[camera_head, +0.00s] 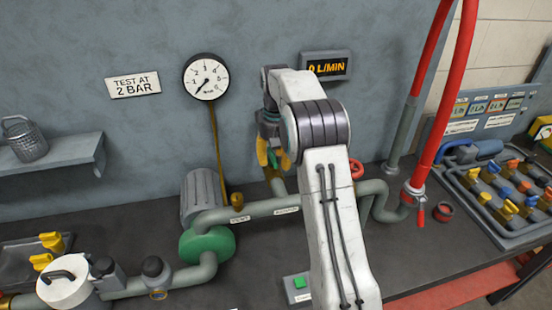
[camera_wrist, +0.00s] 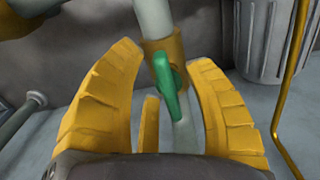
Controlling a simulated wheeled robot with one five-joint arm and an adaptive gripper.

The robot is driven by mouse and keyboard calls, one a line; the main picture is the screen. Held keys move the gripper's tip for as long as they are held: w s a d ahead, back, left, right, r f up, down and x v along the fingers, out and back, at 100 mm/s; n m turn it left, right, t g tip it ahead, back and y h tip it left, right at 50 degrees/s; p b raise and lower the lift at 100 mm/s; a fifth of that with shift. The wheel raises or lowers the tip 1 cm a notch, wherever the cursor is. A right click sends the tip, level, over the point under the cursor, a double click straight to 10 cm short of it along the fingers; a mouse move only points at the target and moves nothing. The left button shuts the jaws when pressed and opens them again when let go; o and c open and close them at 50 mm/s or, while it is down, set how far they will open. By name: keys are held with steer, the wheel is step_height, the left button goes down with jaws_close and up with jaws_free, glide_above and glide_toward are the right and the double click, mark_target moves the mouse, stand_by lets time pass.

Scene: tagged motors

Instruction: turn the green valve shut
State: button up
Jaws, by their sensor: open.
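The green valve handle (camera_wrist: 166,86) shows in the wrist view as a narrow lever on a brass valve body (camera_wrist: 172,50) in a grey pipe. It points roughly along the pipe in that view. My gripper (camera_wrist: 165,60) has its yellow fingers open, one on each side of the handle, with visible gaps between. In the head view my gripper (camera_head: 273,155) hangs low near the wall with a bit of green between its fingers; my arm hides much of the pipe there.
A gauge (camera_head: 206,77) and a display (camera_head: 326,66) reading 0 L/MIN are on the wall. A thin brass tube (camera_wrist: 290,85) rises right of my gripper.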

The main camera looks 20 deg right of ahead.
steer(key=shift+o, duration=0.3)
jaws_close()
steer(key=shift+n, duration=0.3)
steer(key=n+p, duration=0.2)
steer(key=shift+d+r+n, duration=0.15)
steer(key=shift+d+n, duration=0.1)
steer(key=shift+n, duration=0.15)
steer(key=n+p, duration=0.1)
steer(key=n, duration=0.2)
steer(key=n+p, duration=0.1)
steer(key=n, duration=0.1)
steer(key=shift+w+d+p, duration=0.25)
steer(key=shift+d+p, duration=0.1)
steer(key=n, duration=0.1)
steer(key=n+p, duration=0.1)
steer(key=n, duration=0.3)
steer(key=shift+w+d, duration=0.2)
steer(key=shift+w, duration=0.1)
steer(key=shift+w+f+n+p, duration=0.15)
steer(key=shift+n+p, duration=0.3)
steer(key=shift+n, duration=0.7)
steer(key=shift+w+f+n+p, duration=0.15)
steer(key=shift+n+p, duration=0.25)
steer(key=shift+n, duration=0.75)
steer(key=shift+r, duration=0.1)
